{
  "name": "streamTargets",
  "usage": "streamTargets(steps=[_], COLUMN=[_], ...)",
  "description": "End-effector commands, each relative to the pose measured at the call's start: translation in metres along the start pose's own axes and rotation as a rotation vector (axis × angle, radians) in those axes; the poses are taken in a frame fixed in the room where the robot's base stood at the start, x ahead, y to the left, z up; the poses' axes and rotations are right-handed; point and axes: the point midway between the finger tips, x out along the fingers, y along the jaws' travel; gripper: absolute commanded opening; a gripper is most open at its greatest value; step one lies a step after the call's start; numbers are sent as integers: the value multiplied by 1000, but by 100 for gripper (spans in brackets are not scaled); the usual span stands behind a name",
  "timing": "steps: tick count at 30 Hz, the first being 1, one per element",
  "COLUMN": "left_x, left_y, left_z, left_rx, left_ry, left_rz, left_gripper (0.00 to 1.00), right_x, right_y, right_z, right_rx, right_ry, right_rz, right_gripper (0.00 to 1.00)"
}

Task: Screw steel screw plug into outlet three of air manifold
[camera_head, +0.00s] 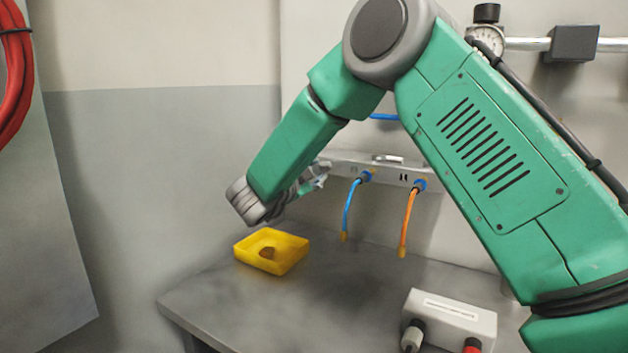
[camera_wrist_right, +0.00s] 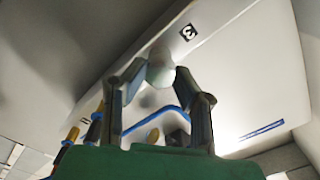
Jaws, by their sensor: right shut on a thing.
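The air manifold (camera_head: 392,176) is a pale bar along the back wall in the head view, partly hidden by my right arm. In the right wrist view, the manifold (camera_wrist_right: 240,65) fills the background and bears a dark label "3" (camera_wrist_right: 188,32). My right gripper (camera_head: 312,181) is at the manifold's left end. In the wrist view, my right gripper (camera_wrist_right: 162,76) is shut on a pale, rounded piece, the screw plug (camera_wrist_right: 160,66), between its fingertips. I cannot tell whether the plug touches outlet three, which is hidden. My left gripper is in neither view.
A blue hose (camera_head: 348,210) and an orange hose (camera_head: 408,222) hang from the manifold's other outlets. A yellow tray (camera_head: 288,262) sits on the grey table (camera_head: 215,300) below my right gripper. A white box (camera_head: 455,317) with connectors stands at the front right.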

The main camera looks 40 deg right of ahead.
Motion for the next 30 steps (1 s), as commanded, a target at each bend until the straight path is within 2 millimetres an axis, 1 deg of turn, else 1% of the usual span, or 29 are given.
streamTargets(steps=[1, 6, 20, 30], left_x=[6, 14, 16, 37], left_y=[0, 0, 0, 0], left_z=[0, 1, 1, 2], left_rx=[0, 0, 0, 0], left_ry=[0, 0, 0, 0], left_rz=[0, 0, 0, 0], left_gripper=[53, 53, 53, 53], right_x=[0, 0, 0, 0], right_y=[2, 2, 0, 2], right_z=[1, 1, 0, 1], right_rx=[18, 78, 104, 217], right_ry=[0, 1, 1, 0], right_rz=[1, 1, 1, 0], right_gripper=[0, 0, 0, 0])
